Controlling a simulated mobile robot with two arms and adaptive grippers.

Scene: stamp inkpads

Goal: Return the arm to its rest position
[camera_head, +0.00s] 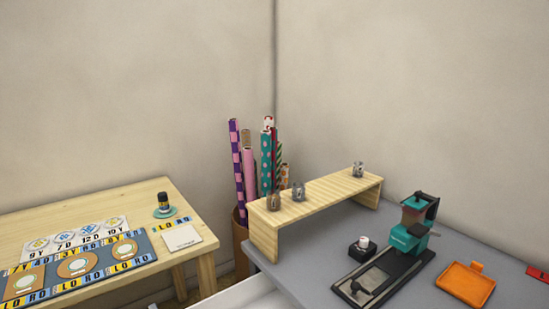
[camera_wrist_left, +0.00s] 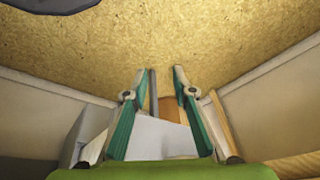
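My left gripper (camera_wrist_left: 164,84) shows only in the left wrist view. Its two fingers, with green inner sides, stand apart. Nothing is held between them. Beyond the fingertips are a speckled tan surface, pale walls and a white shape, all apart from the gripper as far as I can see. In the head view neither of my arms shows. My right gripper is in no view.
A wooden table (camera_head: 110,199) at left holds printed boards and a small dark stamp (camera_head: 163,201). A grey table (camera_head: 330,265) at right bears a wooden shelf (camera_head: 322,198), a teal press (camera_head: 410,230) and an orange tray (camera_head: 465,283). Gift-wrap rolls (camera_head: 249,170) stand between the tables.

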